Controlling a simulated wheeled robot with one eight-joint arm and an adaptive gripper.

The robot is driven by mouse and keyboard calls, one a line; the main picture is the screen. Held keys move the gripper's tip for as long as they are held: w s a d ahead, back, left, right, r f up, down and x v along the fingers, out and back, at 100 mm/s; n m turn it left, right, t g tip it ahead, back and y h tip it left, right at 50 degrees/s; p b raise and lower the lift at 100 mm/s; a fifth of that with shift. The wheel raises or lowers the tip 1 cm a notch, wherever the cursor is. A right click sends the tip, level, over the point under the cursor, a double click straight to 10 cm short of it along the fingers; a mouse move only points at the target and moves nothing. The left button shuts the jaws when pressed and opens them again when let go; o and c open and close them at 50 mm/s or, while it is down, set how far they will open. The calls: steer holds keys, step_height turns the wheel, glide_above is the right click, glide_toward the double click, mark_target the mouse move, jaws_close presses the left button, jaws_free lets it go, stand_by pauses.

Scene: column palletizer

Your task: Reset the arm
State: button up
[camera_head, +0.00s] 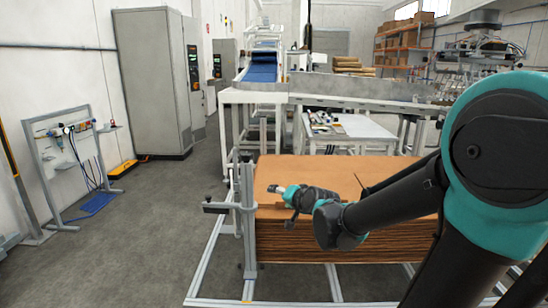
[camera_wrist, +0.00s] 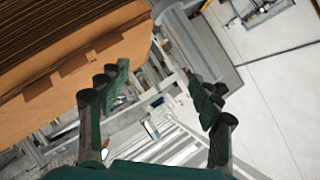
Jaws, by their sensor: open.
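My gripper (camera_head: 275,189) shows in the head view at the end of my dark and teal arm, which reaches in from the right. It is over the left part of a stack of brown cardboard sheets (camera_head: 345,245). In the wrist view my gripper (camera_wrist: 160,105) has its two fingers spread wide apart with nothing between them. The edge of the cardboard stack (camera_wrist: 75,65) lies at the upper left of that view, beside the left finger. I cannot tell the exact gap between gripper and stack.
A metal frame with an upright post (camera_head: 247,215) stands at the stack's left edge. Behind are a white table (camera_head: 355,128) and a conveyor (camera_head: 330,88). A grey cabinet (camera_head: 152,85) and a wall rack (camera_head: 75,165) stand at left. The grey floor (camera_head: 150,235) at left is clear.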

steer(key=s+d+f+n+g+h, duration=0.2)
steer(key=s+d+f+g, duration=0.2)
steer(key=s+d+f, duration=0.4)
steer(key=s+d+f+n+g+h, duration=0.2)
steer(key=s+d+f, duration=0.6)
steer(key=s, duration=0.7)
steer(key=shift+d+f+n+g+h, duration=0.35)
steer(key=shift+f+n+g+h, duration=0.05)
steer(key=shift+f+g+h, duration=0.45)
steer(key=shift+w+r, duration=0.1)
